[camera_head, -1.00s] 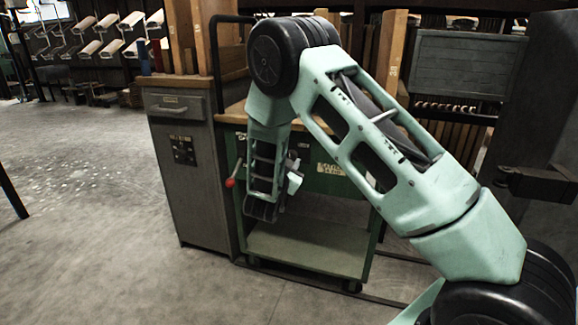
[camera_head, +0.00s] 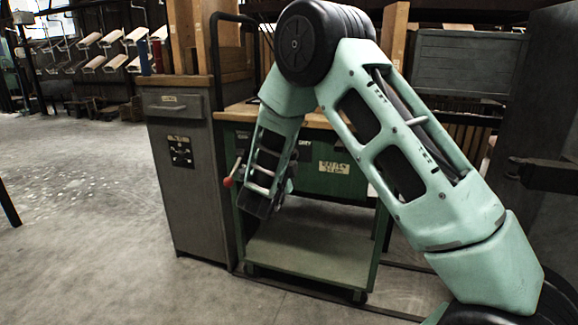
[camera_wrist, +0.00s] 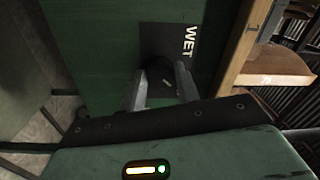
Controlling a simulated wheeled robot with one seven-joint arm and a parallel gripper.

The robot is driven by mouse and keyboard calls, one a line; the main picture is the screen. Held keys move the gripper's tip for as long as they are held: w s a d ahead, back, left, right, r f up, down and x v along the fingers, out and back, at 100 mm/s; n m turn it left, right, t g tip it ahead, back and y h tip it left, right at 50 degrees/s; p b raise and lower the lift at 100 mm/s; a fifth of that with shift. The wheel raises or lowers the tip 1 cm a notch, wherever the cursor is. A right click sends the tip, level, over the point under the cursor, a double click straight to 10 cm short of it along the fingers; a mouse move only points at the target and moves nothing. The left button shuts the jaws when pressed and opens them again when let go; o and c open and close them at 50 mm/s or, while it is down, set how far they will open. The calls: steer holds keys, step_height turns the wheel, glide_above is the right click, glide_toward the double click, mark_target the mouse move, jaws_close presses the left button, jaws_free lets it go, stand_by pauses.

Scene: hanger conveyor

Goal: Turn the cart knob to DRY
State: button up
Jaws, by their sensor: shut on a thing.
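The green cart (camera_head: 312,247) stands in the middle of the head view, behind my arm. In the wrist view its green panel carries a dark plate (camera_wrist: 158,38) with the word WET (camera_wrist: 190,42) in white. The dark round knob (camera_wrist: 158,70) sits at the plate's lower part, with a short white mark on it. My gripper (camera_wrist: 160,82) has one finger on each side of the knob and is shut on it. In the head view my arm hides the knob and the fingers. Small white lettering (camera_head: 303,142) shows beside my forearm; it seems to end in RY.
A grey cabinet (camera_head: 183,190) stands close on the cart's left. A red-tipped lever (camera_head: 228,181) sticks out at the cart's left side. A wooden top (camera_wrist: 270,70) edges the panel. Open floor (camera_head: 80,220) lies to the left.

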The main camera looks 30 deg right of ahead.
steer(key=shift+a+f+m+b, duration=0.1)
steer(key=shift+m+b, duration=0.2)
steer(key=shift+m, duration=0.3)
steer(key=o, duration=1)
steer(key=shift+c, duration=0.2)
steer(key=p+v, duration=0.5)
steer(key=v, duration=1.2)
steer(key=shift+s, duration=0.15)
steer(key=shift+a, duration=0.1)
